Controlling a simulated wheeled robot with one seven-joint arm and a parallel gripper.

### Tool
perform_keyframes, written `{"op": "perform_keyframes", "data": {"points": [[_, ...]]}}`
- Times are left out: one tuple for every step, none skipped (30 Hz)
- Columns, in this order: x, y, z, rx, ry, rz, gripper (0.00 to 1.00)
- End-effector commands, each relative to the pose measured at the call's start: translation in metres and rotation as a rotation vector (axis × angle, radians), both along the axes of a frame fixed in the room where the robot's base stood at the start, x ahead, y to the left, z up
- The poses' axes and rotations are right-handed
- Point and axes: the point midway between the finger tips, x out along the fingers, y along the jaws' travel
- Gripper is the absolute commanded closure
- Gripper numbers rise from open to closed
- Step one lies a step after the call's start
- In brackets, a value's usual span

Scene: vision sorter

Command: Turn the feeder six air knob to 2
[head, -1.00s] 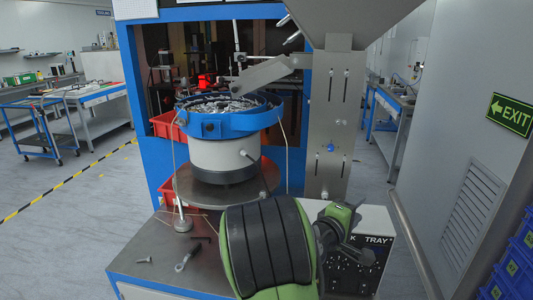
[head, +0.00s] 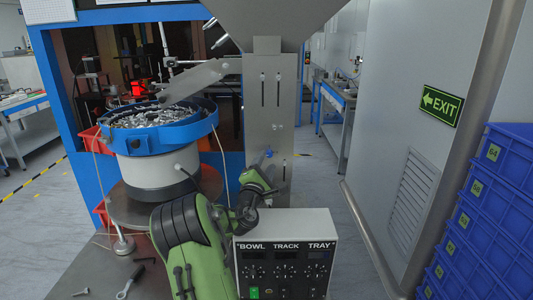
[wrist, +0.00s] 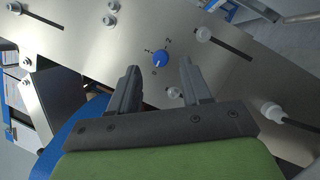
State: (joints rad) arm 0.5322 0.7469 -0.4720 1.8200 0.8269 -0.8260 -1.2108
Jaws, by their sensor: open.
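The small blue air knob (wrist: 159,58) sits on the bare steel panel (wrist: 220,75) in the wrist view, with small printed marks around it. The marks and its pointer are too small to read surely. It also shows in the head view (head: 268,153), on the steel column beside the bowl feeder. My gripper (wrist: 159,66) is open and empty. Its two fingers point at the panel, one on either side of the knob's position in the picture; I see no contact. In the head view my arm hides most of the gripper.
The bowl feeder (head: 160,135) full of metal parts stands left of the column. A control box (head: 285,258) labelled BOWL, TRACK, TRAY is right of my arm. Screw heads (wrist: 203,33) and slots are near the knob. Blue crates (head: 490,205) stack at the right; floor between is clear.

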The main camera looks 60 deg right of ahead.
Motion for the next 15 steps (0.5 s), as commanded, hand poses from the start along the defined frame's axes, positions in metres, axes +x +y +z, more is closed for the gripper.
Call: {"op": "perform_keyframes", "data": {"points": [[0.001,-0.009,0.004,-0.002,-0.001,-0.001,0.52],[0.002,-0.014,0.004,-0.001,-0.002,-0.001,0.52],[0.003,-0.019,0.005,-0.001,-0.001,-0.003,0.52],[0.004,-0.022,0.005,0.0,-0.001,-0.002,0.52],[0.004,-0.024,0.005,0.0,0.0,-0.001,0.52],[0.005,-0.026,0.006,0.001,0.0,-0.001,0.52],[0.006,-0.028,0.006,0.001,0.0,0.0,0.52],[0.006,-0.028,0.005,0.001,0.0,0.0,0.52],[0.006,-0.028,0.005,0.001,0.0,0.0,0.52],[0.006,-0.029,0.005,0.002,0.0,0.0,0.52],[0.006,-0.028,0.005,0.002,0.0,0.0,0.52],[0.006,-0.028,0.005,0.002,0.0,0.0,0.52],[0.006,-0.028,0.005,0.002,0.0,0.0,0.52],[0.006,-0.028,0.005,0.002,0.0,0.0,0.52],[0.006,-0.028,0.005,0.002,0.0,0.0,0.58]]}}
